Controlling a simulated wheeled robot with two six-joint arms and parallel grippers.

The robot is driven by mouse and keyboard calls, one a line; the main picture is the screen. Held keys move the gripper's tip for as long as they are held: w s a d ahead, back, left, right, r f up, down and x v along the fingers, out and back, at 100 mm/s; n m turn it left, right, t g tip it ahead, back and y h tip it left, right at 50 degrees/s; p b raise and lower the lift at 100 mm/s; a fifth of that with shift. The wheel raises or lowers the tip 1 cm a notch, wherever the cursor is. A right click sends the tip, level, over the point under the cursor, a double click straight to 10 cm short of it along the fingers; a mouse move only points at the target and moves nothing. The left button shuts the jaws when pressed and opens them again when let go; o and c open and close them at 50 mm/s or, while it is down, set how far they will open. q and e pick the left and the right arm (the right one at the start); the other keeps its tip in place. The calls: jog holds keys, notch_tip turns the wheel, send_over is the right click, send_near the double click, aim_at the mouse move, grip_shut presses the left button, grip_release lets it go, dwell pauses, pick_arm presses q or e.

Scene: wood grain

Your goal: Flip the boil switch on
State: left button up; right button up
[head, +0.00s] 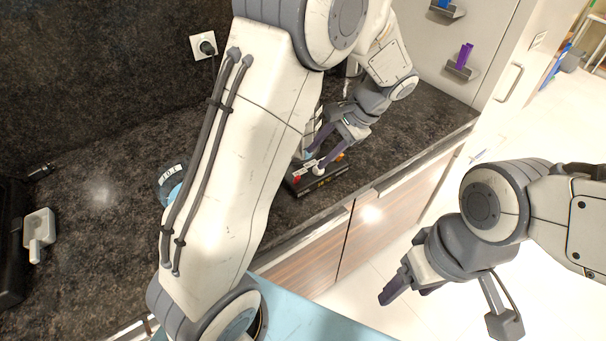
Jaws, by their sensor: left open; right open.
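A small black switch panel (325,181) sits on the dark counter near its front edge. It has a red part at its left, an orange part at its right and white labels. The lettering is too small to read, so I cannot tell which switch is the boil switch. My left gripper (315,157) is open and empty, its fingers pointing down just over the panel. I cannot tell whether a fingertip touches a switch. My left arm and gripper hide part of the panel. My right gripper (408,290) is open and empty, out over the floor in front of the cabinets.
A round dial-like object (172,178) is partly hidden behind my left arm. A white object (39,233) lies at the far left. A wall socket (203,46) holds a black plug. Purple (465,56) and blue items sit on wall holders. The counter right of the panel is clear.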

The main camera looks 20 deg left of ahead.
aim_at(298, 177)
pick_arm(q)
jog(key=x, duration=0.9)
jog(key=shift+s+p, duration=0.1)
jog(key=shift+p, duration=0.25)
grip_shut()
